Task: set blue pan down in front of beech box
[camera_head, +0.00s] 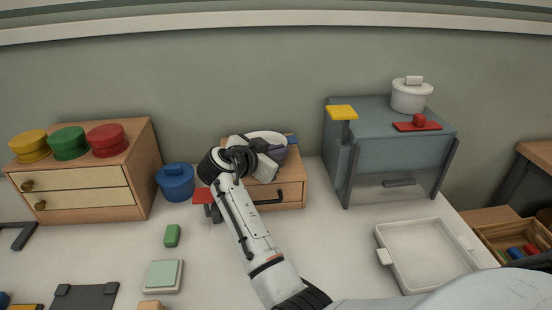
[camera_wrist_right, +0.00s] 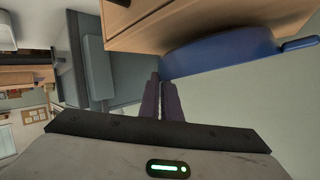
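The beech box (camera_head: 290,191) stands at the middle of the table against the back, its dark-handled front facing me. The blue pan (camera_head: 279,154) shows pale inside over the box's top, partly hidden by my right gripper (camera_head: 262,164). I cannot tell whether the pan touches the box. In the right wrist view the blue pan (camera_wrist_right: 225,38) has its side at my fingertips and its handle to the right. My right gripper (camera_wrist_right: 160,85) has its fingers close together and looks shut on the pan's edge. My left gripper is not in view.
A blue lidded pot (camera_head: 175,184) stands left of the box. A red-topped stand (camera_head: 203,196) is at its front left. A grey cabinet (camera_head: 385,150) and white tray (camera_head: 425,255) are right. The table before the box (camera_head: 310,245) is clear beside my arm.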

